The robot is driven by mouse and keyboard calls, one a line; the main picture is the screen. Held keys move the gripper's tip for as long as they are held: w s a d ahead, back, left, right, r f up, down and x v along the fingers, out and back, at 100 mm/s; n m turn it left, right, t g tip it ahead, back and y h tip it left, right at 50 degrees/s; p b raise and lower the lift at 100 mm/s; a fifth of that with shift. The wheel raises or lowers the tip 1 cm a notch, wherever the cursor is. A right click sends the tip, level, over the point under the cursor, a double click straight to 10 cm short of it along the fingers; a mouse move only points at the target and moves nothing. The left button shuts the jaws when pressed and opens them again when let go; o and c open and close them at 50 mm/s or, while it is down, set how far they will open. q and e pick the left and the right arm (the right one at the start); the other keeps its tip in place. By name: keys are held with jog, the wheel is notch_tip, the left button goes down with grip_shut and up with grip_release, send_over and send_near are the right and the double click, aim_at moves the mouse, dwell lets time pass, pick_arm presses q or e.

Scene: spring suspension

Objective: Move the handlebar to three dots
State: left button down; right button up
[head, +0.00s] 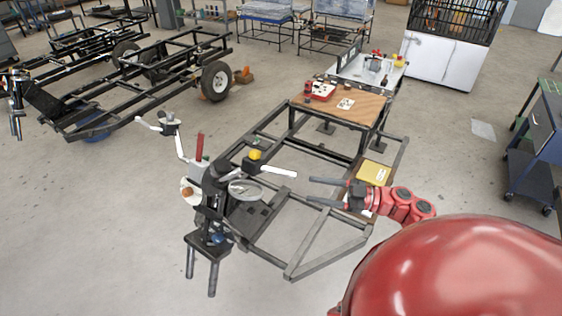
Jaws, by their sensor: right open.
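A dark upright spring compressor (212,190) stands left of centre in the head view, with a round plate and a red-topped cylinder. A pale handlebar (279,170) sticks out from it to the right, below a yellow knob. Another pale cranked bar rises on its left side. Three dots cannot be made out at this size. My right gripper (309,189), on a red arm, is open and empty. Its fingers point left toward the handlebar tip, apart from it.
A wheeled chassis (150,75) stands at back left, a blue-grey cart (540,140) at right. The foreground floor at left is clear.

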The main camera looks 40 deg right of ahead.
jog(key=s+d+r+m+h, duration=0.1)
jog(key=s+d+m+h, duration=0.1)
jog(key=d, duration=0.3)
jog(key=p, duration=0.6)
send_near(263, 169)
jog(key=shift+t, duration=0.3)
jog(key=x, duration=0.3)
jog(key=f+x, duration=0.1)
jog(key=x, duration=0.1)
jog(key=shift+w+d, duration=0.15)
jog(key=shift+w, duration=0.25)
jog(key=shift+w+a+f, duration=0.2)
jog(key=shift+w+a, duration=0.25)
jog(key=shift+w, duration=0.1)
grip_shut()
